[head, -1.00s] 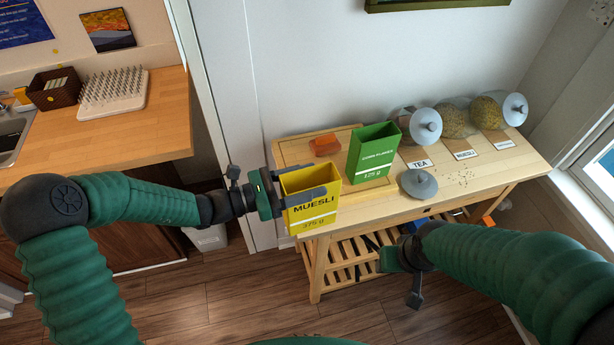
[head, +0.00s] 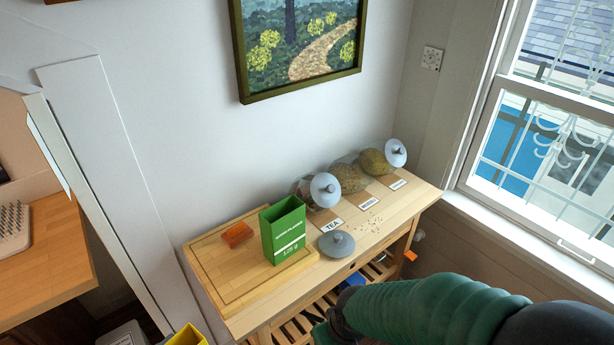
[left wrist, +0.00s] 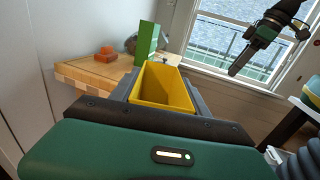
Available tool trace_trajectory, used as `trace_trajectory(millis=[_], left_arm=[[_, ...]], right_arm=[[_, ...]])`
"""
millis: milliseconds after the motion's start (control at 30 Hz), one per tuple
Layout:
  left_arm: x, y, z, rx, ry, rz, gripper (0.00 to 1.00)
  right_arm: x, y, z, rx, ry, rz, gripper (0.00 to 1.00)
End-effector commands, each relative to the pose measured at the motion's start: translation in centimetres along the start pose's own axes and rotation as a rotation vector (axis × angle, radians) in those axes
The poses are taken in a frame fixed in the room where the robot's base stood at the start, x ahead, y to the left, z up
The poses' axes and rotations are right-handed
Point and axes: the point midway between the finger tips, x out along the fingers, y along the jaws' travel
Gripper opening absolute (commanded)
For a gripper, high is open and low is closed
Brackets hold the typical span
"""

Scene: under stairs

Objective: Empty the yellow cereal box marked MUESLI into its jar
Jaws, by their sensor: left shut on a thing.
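My left gripper (left wrist: 163,112) is shut on the yellow MUESLI box (left wrist: 163,88), one finger on each side. The box's open top faces the wrist camera; I see bare yellow walls and no cereal inside. In the head view only the top of the box (head: 187,337) shows at the bottom edge. The MUESLI jar (head: 347,178) stands in the middle of three jars behind its label, holds brownish contents and shows no lid. A loose grey lid (head: 337,243) lies on the table. My right gripper (left wrist: 240,66) is apart from everything; its jaws are unclear.
The lidded TEA jar (head: 325,190) and another lidded jar (head: 375,162) flank the MUESLI jar. A green box (head: 284,232) and an orange block (head: 237,235) are on the board. Crumbs (head: 370,220) lie before the MUESLI label. A window (head: 545,120) is at the right.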

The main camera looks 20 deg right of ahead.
Motion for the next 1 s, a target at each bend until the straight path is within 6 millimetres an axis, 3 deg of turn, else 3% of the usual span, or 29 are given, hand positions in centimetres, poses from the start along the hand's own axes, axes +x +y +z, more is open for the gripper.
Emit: trace_trajectory(millis=[300, 600, 1000], left_arm=[[-4.4, 0.6, -3.5, 0.0, 0.0, 0.061, 0.0], [-6.5, 0.9, -5.1, -0.001, -0.001, 0.087, 0.0], [-6.7, 0.9, -5.2, -0.001, -0.003, 0.09, 0.0]], right_arm=[[0.0, 0.0, 0.0, 0.0, 0.0, 0.0, 0.49], [0.0, 0.0, 0.0, 0.0, 0.0, 0.0, 0.49], [0.0, 0.0, 0.0, 0.0, 0.0, 0.0, 0.49]])
